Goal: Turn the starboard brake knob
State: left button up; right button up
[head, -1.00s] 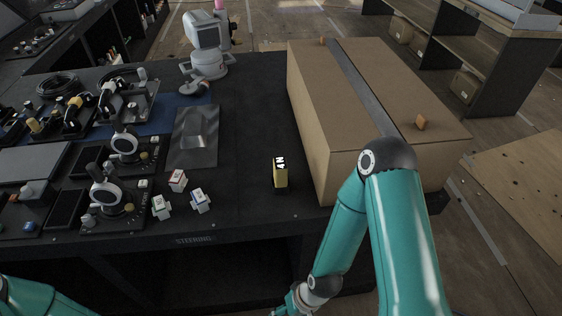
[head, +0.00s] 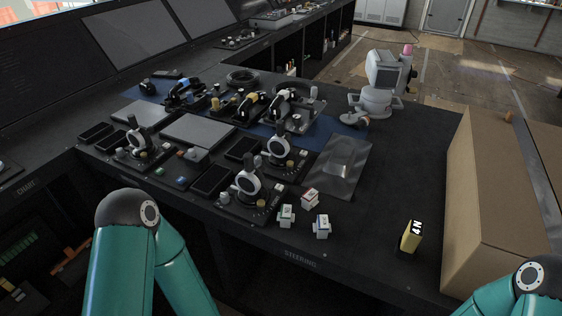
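Several black control panels with knobs stand on the dark console. One panel (head: 232,203) at the front has a white-ringed dial (head: 248,182) and small knobs, one of them yellowish (head: 260,203). A second panel (head: 299,168) behind it has a similar dial (head: 278,147). A third panel (head: 153,158) is to the left with another dial (head: 137,138). The labels are too small to read, so I cannot tell which knob is the starboard brake knob. My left arm rises at the lower left and my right arm at the lower right; both grippers are out of view.
A large cardboard box (head: 490,220) stands at the right. Throttle-like levers (head: 250,107) are behind the panels. A grey device (head: 378,85) stands at the back.

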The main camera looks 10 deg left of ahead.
aim_at(258, 159)
jog(key=z, duration=0.4)
jog(key=i, duration=0.2)
jog(key=u, duration=2.75)
jog(key=k, duration=1.15)
jog(key=z, duration=0.25)
jog(key=i, duration=0.35)
jog(key=z, duration=0.1)
